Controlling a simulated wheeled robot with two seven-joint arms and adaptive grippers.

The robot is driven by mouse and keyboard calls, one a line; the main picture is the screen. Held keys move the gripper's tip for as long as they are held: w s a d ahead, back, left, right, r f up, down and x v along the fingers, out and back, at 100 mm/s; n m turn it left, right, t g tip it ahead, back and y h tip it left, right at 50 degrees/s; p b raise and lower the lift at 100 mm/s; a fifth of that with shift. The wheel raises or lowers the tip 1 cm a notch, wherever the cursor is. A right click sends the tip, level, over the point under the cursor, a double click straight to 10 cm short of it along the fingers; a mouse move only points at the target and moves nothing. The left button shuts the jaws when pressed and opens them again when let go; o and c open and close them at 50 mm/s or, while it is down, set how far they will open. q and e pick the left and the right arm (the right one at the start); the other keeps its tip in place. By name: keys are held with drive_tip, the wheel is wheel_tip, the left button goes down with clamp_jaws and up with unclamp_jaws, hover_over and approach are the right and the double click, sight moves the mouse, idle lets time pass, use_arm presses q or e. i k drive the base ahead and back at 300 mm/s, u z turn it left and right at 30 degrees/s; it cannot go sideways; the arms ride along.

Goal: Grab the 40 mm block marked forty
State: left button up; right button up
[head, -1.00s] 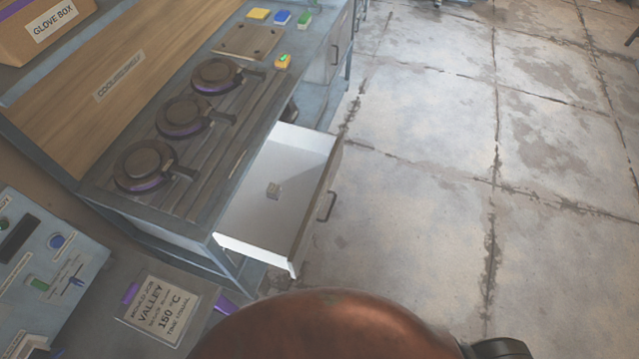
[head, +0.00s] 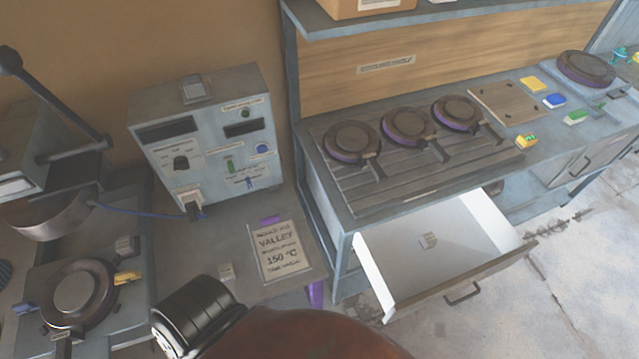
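A brown and black part of my own arm fills the bottom of the head view; neither gripper's fingers show.
A control box (head: 203,139) stands on the left bench beside a lever press (head: 55,150). A card (head: 281,250) reads VALLEY 150 °C. Several dark round pans (head: 407,125) sit on the slatted rack. The drawer juts out over free floor (head: 560,270) at the right.

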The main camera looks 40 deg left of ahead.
sight(125, 246)
drive_tip(key=u, duration=3.05)
drive_tip(key=k, duration=0.55)
drive_tip(key=u, duration=0.75)
drive_tip(key=i, duration=0.55)
drive_tip(key=u, duration=0.25)
